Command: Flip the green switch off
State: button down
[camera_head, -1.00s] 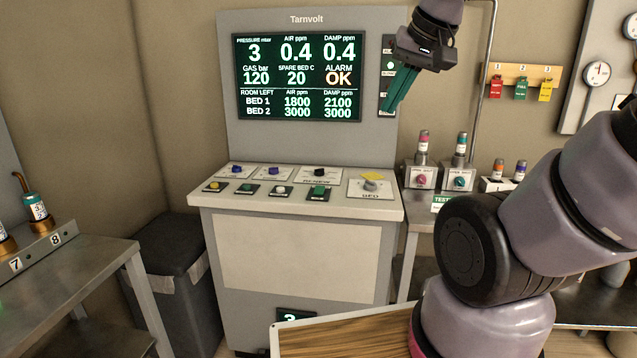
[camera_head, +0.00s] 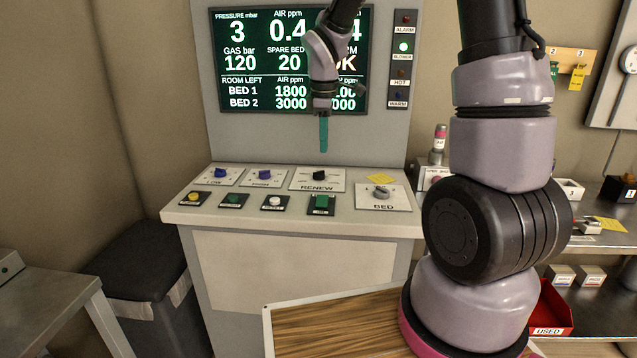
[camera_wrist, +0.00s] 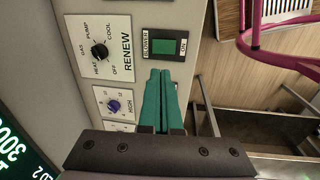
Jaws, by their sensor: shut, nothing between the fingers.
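The green switch (camera_head: 321,201) is a rocker in a dark plate at the front of the sloping console top. In the wrist view the green switch (camera_wrist: 165,46) has BLOWER on one side and ON on the other. My gripper (camera_head: 323,148) points down above the console, behind and above the switch in the head view. Its green fingers are shut together and empty. In the wrist view the fingertips of my gripper (camera_wrist: 160,72) lie just short of the switch's plate in the picture. I cannot tell the exact height gap.
The BLOWER lamp (camera_head: 403,46) is lit green on the panel. A wooden-topped board (camera_head: 335,330) is in front of the console.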

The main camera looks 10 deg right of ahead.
aim_at(322, 198)
jog(key=shift+w+a+f+n, duration=0.2)
jog(key=shift+w+f+n, duration=0.1)
jog(key=shift+w+f, duration=0.2)
jog(key=f, duration=0.4)
jog(key=w+f, duration=0.1)
jog(key=f, duration=0.8)
jog(key=shift+w+d+f, duration=0.3)
jog(key=shift+w+f, duration=0.05)
jog(key=shift+f, duration=0.05)
jog(key=shift+f, duration=0.2)
jog(key=shift+s, duration=0.15)
jog(key=shift+s+a+r, duration=0.15)
jog(key=shift+s+a, duration=0.05)
jog(key=shift+s, duration=0.35)
jog(key=shift+r, duration=0.15)
